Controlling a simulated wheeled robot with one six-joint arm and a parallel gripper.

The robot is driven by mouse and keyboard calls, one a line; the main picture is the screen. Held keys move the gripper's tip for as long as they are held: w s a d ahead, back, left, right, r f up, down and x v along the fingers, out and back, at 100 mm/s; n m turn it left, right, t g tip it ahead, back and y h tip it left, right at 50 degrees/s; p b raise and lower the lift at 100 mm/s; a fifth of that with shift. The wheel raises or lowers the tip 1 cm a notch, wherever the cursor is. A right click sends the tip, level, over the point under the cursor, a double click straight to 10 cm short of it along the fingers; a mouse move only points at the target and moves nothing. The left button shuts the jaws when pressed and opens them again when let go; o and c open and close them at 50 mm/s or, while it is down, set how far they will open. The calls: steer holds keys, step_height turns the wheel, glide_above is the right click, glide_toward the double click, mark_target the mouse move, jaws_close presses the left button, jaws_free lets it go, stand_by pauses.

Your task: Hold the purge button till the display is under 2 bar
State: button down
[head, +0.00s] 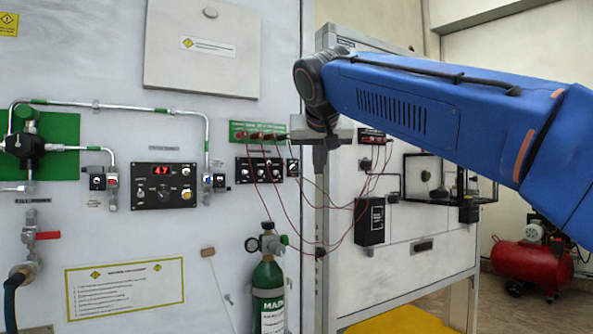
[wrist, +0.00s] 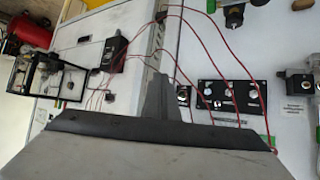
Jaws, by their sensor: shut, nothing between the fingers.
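The black control panel (head: 163,185) is on the grey wall at the left in the head view. Its red display (head: 160,169) seems to read 4.7. My gripper (head: 319,158) is shut and empty, pointing down in front of the cabinet's frame post, well right of the panel. In the wrist view its shut fingers (wrist: 155,90) show, touching nothing I can make out; the display panel is not seen there.
Red cables (head: 290,182) hang from the green socket strip (head: 258,132) to the cabinet, near my gripper. A green cylinder (head: 268,285) stands below. A red compressor (head: 530,262) is at far right. The wall before the panel looks clear.

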steer(key=shift+w+a, duration=0.8)
steer(key=shift+w, duration=0.4)
steer(key=shift+w+a, duration=0.85)
steer(key=shift+w, duration=0.4)
steer(key=shift+w+a, duration=0.8)
steer(key=shift+w, duration=0.4)
steer(key=shift+w+a, duration=0.25)
steer(key=shift+w, duration=0.05)
steer(key=shift+w+a, duration=0.2)
steer(key=shift+w, duration=0.15)
steer(key=shift+s, duration=0.15)
stand_by(2.0)
steer(key=shift+s+d, duration=0.45)
steer(key=shift+s, duration=0.1)
steer(key=shift+s+d, duration=0.7)
steer(key=shift+s, duration=0.35)
steer(key=shift+s+d, duration=0.7)
steer(key=shift+s, duration=0.3)
